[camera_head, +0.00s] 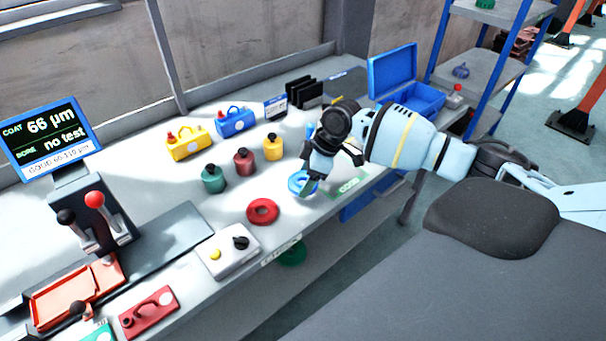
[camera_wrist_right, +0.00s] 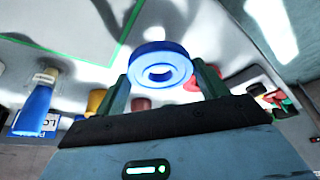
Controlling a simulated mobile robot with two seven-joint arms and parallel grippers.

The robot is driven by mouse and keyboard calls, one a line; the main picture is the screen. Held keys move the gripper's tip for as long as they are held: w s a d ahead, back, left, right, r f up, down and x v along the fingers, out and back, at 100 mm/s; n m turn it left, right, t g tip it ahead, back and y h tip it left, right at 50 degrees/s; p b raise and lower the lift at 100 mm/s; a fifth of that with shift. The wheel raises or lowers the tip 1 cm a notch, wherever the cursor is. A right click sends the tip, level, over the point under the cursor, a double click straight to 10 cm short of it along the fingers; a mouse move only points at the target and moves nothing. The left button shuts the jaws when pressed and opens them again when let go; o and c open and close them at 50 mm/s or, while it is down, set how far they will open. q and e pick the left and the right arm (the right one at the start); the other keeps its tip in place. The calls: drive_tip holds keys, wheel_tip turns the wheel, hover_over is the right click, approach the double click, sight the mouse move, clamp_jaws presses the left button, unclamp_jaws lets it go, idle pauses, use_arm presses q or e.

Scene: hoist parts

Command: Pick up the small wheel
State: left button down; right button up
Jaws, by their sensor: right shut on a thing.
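The small wheel is a blue ring (camera_head: 293,185) with a round hole, at the front part of the bench. My right gripper (camera_head: 310,183) points down over it and partly covers it in the head view. In the right wrist view the blue wheel (camera_wrist_right: 138,76) sits between the two green-grey fingertips of my right gripper (camera_wrist_right: 160,80), which are shut on its sides. I cannot tell whether the wheel touches the bench or is just above it. My left gripper is not in view.
A green-outlined label area (camera_head: 349,185) is right of the wheel. An open blue case (camera_head: 415,98) stands at the far right end. A screen (camera_head: 50,138) stands left.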

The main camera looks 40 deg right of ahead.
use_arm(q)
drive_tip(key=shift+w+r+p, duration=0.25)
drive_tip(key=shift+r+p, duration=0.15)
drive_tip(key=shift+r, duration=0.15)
use_arm(e)
drive_tip(key=s+a+r, duration=0.1)
drive_tip(key=s+a, duration=0.1)
drive_tip(key=s, duration=1.1)
drive_tip(key=shift+a+r, duration=0.35)
drive_tip(key=shift+s, duration=0.1)
